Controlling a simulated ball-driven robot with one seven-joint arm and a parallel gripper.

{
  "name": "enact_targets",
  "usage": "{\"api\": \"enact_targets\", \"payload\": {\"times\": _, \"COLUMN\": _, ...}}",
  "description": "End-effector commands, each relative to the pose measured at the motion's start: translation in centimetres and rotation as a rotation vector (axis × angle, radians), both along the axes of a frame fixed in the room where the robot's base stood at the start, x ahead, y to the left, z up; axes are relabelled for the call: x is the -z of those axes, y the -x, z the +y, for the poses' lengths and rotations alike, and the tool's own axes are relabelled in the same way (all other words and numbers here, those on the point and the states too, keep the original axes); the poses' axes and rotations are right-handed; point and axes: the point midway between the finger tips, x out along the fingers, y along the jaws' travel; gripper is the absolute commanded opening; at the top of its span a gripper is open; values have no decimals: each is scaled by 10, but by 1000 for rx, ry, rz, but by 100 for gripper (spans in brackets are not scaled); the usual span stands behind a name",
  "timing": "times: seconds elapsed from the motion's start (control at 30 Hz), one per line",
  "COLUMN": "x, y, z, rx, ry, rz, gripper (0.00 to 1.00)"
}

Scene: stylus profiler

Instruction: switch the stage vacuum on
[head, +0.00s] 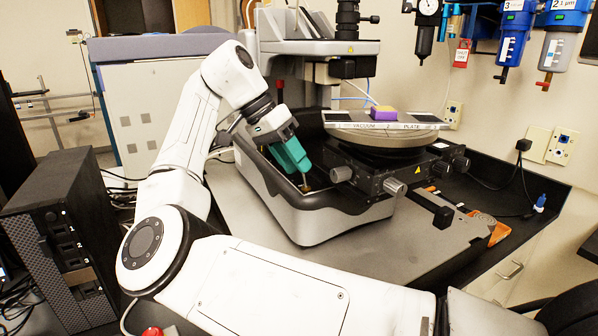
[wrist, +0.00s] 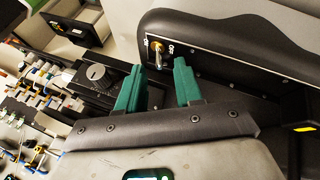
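The vacuum switch is a small metal toggle (wrist: 158,56) with a brass collar on a dark panel in the wrist view. Small white lettering stands on both sides of it; I cannot tell which way the lever is set. My gripper (wrist: 159,68) has two teal fingers, open and apart, with the lever showing in the gap between their tips. I cannot tell whether a finger touches it. In the head view my gripper (head: 304,169) points down at the inner side of the profiler base (head: 300,222). The round stage (head: 372,136) is lettered VACUUM PLATE.
A purple block (head: 383,113) sits on the stage. Stage knobs (head: 395,187) stick out to the right of my gripper. The profiler head (head: 310,47) hangs above. A dark computer tower (head: 65,240) stands at the left. In the wrist view a black knob (wrist: 97,73) lies left of the fingers.

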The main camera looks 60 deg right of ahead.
Motion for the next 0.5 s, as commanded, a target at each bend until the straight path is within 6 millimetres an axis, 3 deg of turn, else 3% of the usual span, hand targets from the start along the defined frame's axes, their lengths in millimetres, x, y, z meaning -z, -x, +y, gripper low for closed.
{"api": "enact_targets", "payload": {"times": 0.2, "x": 19, "y": 11, "z": -4, "rx": 0, "ry": 0, "rz": 1, "gripper": 35}}
{"api": "enact_targets", "payload": {"times": 0.5, "x": 21, "y": 12, "z": -5, "rx": 0, "ry": 0, "rz": -1, "gripper": 35}}
